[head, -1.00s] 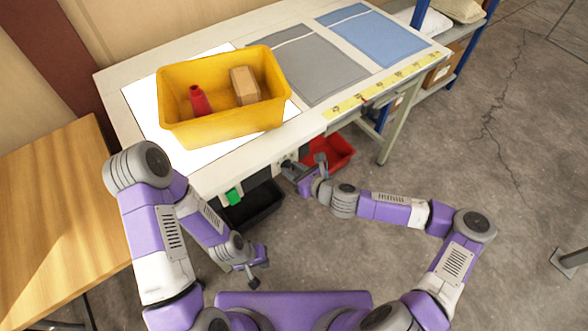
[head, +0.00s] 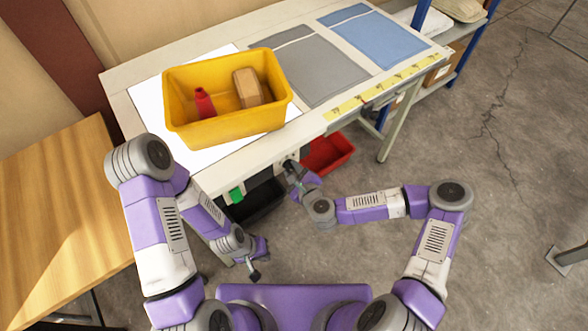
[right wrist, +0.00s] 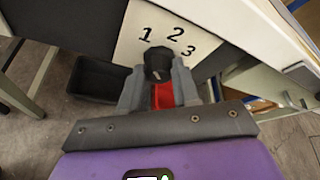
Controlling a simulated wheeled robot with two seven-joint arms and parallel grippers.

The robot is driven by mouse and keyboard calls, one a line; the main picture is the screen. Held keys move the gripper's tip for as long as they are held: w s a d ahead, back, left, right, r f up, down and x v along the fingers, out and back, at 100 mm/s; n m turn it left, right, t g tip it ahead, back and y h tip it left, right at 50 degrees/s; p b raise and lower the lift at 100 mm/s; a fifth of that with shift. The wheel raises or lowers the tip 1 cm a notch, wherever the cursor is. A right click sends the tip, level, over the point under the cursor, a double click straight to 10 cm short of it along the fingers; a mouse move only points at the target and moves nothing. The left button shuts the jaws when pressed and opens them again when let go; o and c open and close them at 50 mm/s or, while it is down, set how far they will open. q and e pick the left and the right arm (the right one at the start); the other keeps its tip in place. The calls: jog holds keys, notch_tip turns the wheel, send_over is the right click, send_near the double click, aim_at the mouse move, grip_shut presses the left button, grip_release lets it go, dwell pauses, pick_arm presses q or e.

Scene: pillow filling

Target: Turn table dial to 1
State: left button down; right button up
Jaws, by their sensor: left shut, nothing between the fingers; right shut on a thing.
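The dial (right wrist: 158,62) is a black round knob on a pale panel (right wrist: 192,28) printed with 1, 2 and 3, seen in the right wrist view. The numbers run in an arc above and to the right of the knob. My right gripper (right wrist: 160,80) is shut on the dial, one finger on each side. I cannot clearly tell which number the knob points at. In the head view my right gripper (head: 290,168) is at the table's front edge and hides most of the dial. My left gripper (head: 254,272) is shut and empty, low and away from the table.
The white worktable (head: 318,122) carries a yellow bin (head: 222,131) with a red bottle (head: 204,102) and a brown block (head: 249,87). A red bin (head: 335,154) and a black bin (head: 262,203) are below its front edge. A wooden table (head: 55,215) stands left.

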jog(key=shift+n, duration=0.4)
dwell(0.3)
jog(key=o, duration=1)
jog(key=shift+o, duration=0.2)
jog(key=p+v, duration=0.2)
jog(key=v, duration=0.5)
jog(key=shift+s, duration=0.35)
